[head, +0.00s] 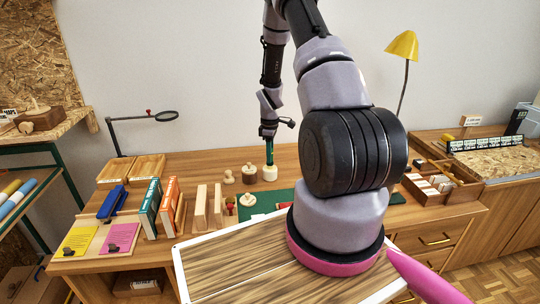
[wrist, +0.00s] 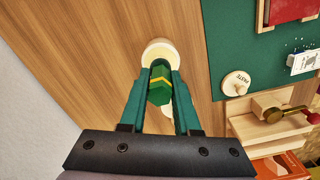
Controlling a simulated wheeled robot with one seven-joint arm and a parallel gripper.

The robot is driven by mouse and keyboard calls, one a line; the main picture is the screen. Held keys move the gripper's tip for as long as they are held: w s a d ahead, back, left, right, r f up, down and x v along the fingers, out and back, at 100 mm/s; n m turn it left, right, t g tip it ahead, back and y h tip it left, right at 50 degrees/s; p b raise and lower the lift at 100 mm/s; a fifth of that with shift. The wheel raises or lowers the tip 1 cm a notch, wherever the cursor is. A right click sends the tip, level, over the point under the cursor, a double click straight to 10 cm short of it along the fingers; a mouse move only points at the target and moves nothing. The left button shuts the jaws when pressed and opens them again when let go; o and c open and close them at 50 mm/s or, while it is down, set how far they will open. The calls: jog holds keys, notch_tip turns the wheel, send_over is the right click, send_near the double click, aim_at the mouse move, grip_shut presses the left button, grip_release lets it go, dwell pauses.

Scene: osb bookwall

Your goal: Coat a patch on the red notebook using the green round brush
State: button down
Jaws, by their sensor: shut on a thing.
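My gripper (wrist: 160,82) is shut on the green round brush (wrist: 158,92), which has a yellow band. In the head view my gripper (head: 269,150) is directly above a cream round pot (head: 270,174), with the brush pointing down at it. The pot also shows beyond the fingertips in the wrist view (wrist: 158,50). The bristles are hidden, and I cannot tell whether the brush's lower end is inside the pot.
Upright books (head: 160,208) and wooden blocks (head: 210,207) stand left of the mat. Small wooden pieces (head: 229,177) are close left of the pot. A wooden compartment box (head: 440,185) is at the right. My arm hides much of the mat in the head view.

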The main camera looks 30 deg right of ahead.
jog(key=shift+r, duration=0.1)
jog(key=shift+r, duration=3.4)
jog(key=shift+s, duration=0.1)
